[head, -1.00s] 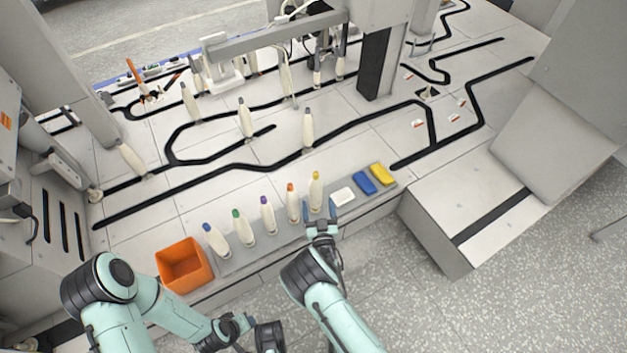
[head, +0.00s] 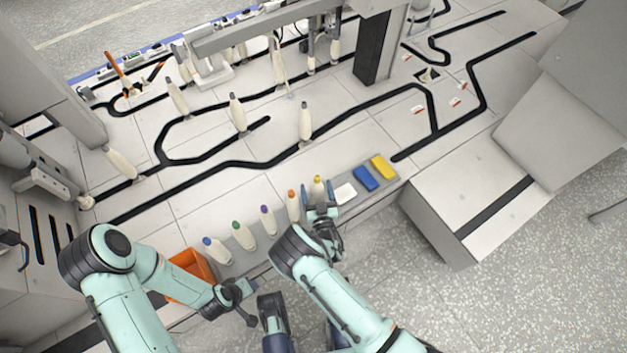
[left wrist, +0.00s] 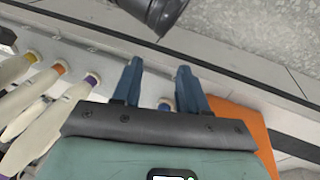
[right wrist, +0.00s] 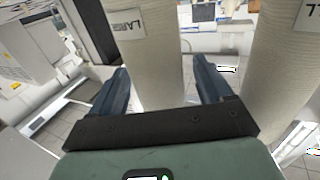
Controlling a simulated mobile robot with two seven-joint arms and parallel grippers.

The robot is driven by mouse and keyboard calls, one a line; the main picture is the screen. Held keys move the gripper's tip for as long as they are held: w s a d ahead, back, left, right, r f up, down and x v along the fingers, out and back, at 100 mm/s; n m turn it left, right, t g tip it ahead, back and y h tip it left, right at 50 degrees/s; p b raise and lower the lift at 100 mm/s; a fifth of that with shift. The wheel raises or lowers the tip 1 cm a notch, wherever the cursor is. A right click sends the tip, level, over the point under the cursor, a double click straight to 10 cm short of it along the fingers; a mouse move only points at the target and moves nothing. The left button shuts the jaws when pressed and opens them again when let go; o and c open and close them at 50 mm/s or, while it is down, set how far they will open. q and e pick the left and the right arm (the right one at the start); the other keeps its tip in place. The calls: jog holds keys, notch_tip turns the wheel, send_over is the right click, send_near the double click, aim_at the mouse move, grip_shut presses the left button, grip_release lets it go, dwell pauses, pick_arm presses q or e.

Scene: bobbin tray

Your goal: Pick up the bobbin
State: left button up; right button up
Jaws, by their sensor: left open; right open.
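A row of cream bobbins with coloured tips stands along the front ledge: blue (head: 217,250), green (head: 243,235), purple (head: 269,221), orange (head: 293,207) and yellow (head: 318,183). My right gripper (head: 318,192) is open at the yellow-tipped bobbin. In the right wrist view a bobbin (right wrist: 152,65) stands between the open fingers, with another bobbin (right wrist: 236,70) to the right. My left gripper (head: 250,290) is open and empty in front of the ledge. The left wrist view shows its spread fingers (left wrist: 158,72) and several bobbins (left wrist: 45,125) at the left.
An orange bin (head: 200,263) sits at the ledge's left end, partly hidden by my left arm. White (head: 345,193), blue (head: 365,179) and yellow (head: 384,166) blocks lie right of the bobbins. More bobbins (head: 305,122) stand or hang behind, beneath a grey machine beam (head: 260,30).

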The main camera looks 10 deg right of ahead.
jog(key=shift+s, duration=0.1)
jog(key=shift+c, duration=0.3)
jog(key=c, duration=1)
jog(key=shift+r, duration=0.15)
